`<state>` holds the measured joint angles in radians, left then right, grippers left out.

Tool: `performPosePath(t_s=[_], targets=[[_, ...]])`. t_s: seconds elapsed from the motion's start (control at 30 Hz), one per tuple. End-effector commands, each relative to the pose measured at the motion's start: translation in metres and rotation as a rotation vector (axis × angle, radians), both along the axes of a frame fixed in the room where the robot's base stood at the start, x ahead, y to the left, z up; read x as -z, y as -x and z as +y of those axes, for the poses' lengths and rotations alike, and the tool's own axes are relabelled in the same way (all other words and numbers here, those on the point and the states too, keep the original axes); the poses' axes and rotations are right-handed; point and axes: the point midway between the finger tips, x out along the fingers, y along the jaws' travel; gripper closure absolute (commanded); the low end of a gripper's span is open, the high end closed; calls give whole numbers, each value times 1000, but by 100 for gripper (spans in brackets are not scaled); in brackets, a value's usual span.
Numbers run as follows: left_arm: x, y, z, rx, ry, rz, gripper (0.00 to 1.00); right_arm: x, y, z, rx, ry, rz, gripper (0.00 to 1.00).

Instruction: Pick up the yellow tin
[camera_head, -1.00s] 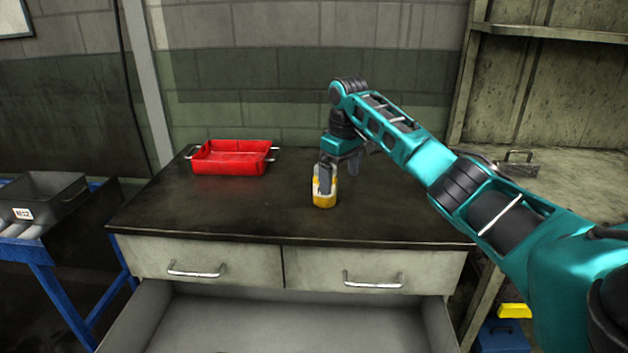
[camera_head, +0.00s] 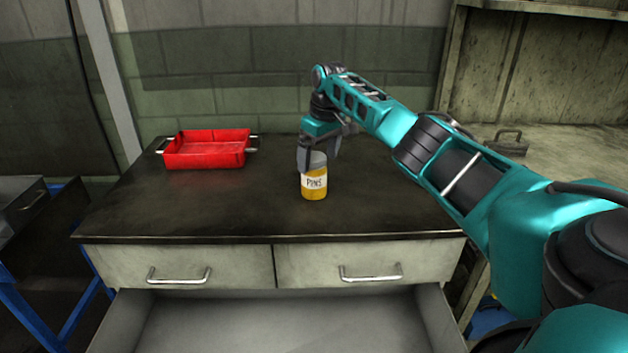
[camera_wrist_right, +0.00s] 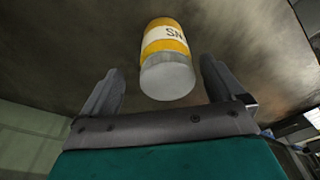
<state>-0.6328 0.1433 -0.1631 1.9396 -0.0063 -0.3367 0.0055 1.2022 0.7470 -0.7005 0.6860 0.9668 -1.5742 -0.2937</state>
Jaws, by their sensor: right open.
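The yellow tin (camera_head: 314,186) stands upright on the dark tabletop. It has a white label reading "PINS" and a grey lid. My right gripper (camera_head: 319,160) is open at the top of the tin, with one finger in front of the lid's left side. In the right wrist view the tin (camera_wrist_right: 167,55) shows with its lid towards the gripper (camera_wrist_right: 162,88). The fingers there are spread to either side of the lid, and nothing is gripped. My left gripper is not in view.
A red tray (camera_head: 206,150) with metal handles sits at the back left of the table (camera_head: 200,210). An open drawer (camera_head: 270,325) juts out below the table front. A grey-green counter (camera_head: 570,160) is at the right. The tabletop around the tin is clear.

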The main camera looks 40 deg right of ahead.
Motion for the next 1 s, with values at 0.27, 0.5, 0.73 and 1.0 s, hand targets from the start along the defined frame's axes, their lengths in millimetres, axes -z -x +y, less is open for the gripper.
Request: performPosePath(t_s=[0.27, 0.5, 0.73, 1.0], targets=[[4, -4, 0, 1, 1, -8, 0, 41, -6, 8, 1, -1, 4, 4], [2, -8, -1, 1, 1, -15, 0, 48, -8, 8, 0, 0, 1, 4], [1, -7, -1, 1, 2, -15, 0, 48, -7, 8, 0, 0, 1, 17], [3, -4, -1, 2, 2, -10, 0, 48, -7, 8, 0, 0, 1, 43]])
